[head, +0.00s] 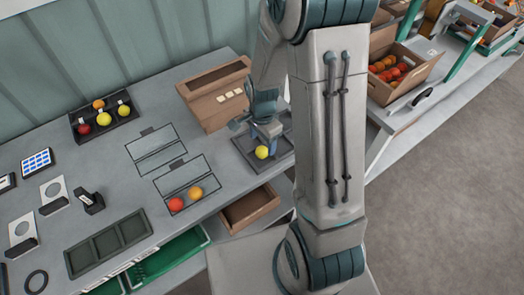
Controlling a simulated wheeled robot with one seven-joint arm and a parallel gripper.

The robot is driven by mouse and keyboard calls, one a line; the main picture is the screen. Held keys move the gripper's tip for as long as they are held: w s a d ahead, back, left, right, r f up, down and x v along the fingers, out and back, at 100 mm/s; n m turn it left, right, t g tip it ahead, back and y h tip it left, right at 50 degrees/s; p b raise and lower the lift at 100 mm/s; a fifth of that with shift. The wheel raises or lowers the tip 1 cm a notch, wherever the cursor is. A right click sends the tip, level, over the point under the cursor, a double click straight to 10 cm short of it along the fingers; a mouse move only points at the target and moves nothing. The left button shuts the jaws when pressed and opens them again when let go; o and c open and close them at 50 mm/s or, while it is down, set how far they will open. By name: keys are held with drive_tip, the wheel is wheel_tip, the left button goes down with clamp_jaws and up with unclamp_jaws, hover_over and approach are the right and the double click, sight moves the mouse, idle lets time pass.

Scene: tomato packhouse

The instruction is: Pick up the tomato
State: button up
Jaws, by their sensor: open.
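A yellow tomato (262,152) sits on a dark square tray (243,146) at the right part of the grey bench. My gripper (265,134) is open, pointing down just above and behind this tomato in the picture. Whether the fingers touch it or reach around it, I cannot tell. A red tomato (176,204) and an orange tomato (195,193) lie together in a marked rectangle (166,186) near the bench's front. A black tray (105,123) at the back left holds a red, an orange and several yellow tomatoes.
A brown cardboard box (206,107) stands close behind the dark tray. An empty grey tray (82,258) with compartments lies at the front left, near a black device (90,201). An open wooden drawer (249,208) and green crates (172,255) are below the front edge.

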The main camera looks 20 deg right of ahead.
sight(262, 149)
drive_tip(key=shift+w+d+f+p, duration=0.1)
drive_tip(key=shift+w+f+p, duration=0.1)
drive_tip(key=shift+f, duration=0.5)
drive_tip(key=shift+w+a+f+p, duration=0.1)
drive_tip(key=shift+f+p, duration=0.05)
drive_tip(key=shift+f, duration=0.5)
drive_tip(key=shift+w+d+f+p, duration=0.1)
drive_tip(key=shift+f+p, duration=0.1)
drive_tip(key=shift+f, duration=1.2)
drive_tip(key=c, duration=0.8)
